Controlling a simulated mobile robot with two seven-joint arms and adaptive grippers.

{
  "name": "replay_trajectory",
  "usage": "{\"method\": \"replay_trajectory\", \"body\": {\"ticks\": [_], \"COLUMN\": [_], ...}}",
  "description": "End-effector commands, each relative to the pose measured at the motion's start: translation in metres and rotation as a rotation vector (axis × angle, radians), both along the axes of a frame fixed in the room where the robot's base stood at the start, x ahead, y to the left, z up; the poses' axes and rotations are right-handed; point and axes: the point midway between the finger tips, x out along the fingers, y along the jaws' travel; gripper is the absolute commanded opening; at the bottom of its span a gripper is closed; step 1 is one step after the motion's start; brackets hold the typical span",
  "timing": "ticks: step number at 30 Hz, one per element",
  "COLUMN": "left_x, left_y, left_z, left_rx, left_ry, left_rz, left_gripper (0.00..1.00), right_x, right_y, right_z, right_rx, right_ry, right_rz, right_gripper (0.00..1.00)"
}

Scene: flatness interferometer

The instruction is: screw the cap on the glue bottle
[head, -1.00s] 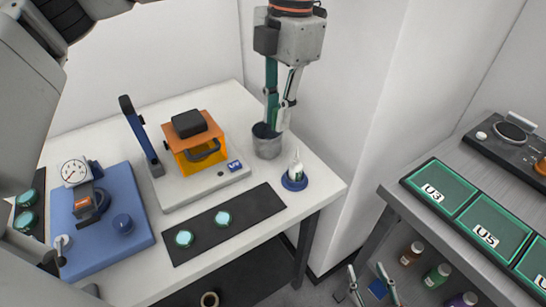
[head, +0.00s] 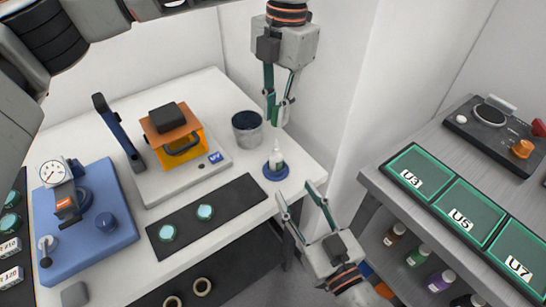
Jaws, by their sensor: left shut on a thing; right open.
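The glue bottle (head: 277,157), pale with a white tip, stands upright on a round blue base (head: 276,173) near the table's right corner. My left gripper (head: 279,115) is shut just above and behind the bottle, to the right of the grey cup (head: 247,130). It holds a small thing, apparently the cap, largely hidden by the fingertips. That thing is apart from the bottle. My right gripper (head: 298,190) is open and empty, its fingers spread in front of and to the right of the bottle.
A black mat (head: 185,228) with two teal discs lies left of the bottle. The orange-topped instrument (head: 175,130) and a blue gauge stand (head: 110,240) stand farther left. A grey bench (head: 365,180) with labelled green trays is at right, beyond a gap.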

Motion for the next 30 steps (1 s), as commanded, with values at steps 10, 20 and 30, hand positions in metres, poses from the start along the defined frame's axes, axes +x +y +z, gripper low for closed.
{"method": "replay_trajectory", "body": {"ticks": [10,20,30], "left_x": [0.0,0.0,0.0], "left_y": [0.0,0.0,0.0], "left_z": [0.0,0.0,0.0], "left_rx": [0.0,0.0,0.0], "left_ry": [0.0,0.0,0.0], "left_rz": [0.0,0.0,0.0], "left_gripper": [0.09,0.09,0.09], "right_x": [0.009,0.051,0.095], "right_y": [0.004,0.022,0.043], "right_z": [0.0,0.0,0.0], "right_rx": [0.001,-0.001,-0.002], "right_ry": [-0.002,-0.003,-0.001], "right_rz": [0.001,0.0,0.001], "right_gripper": [0.42,0.42,0.42]}}
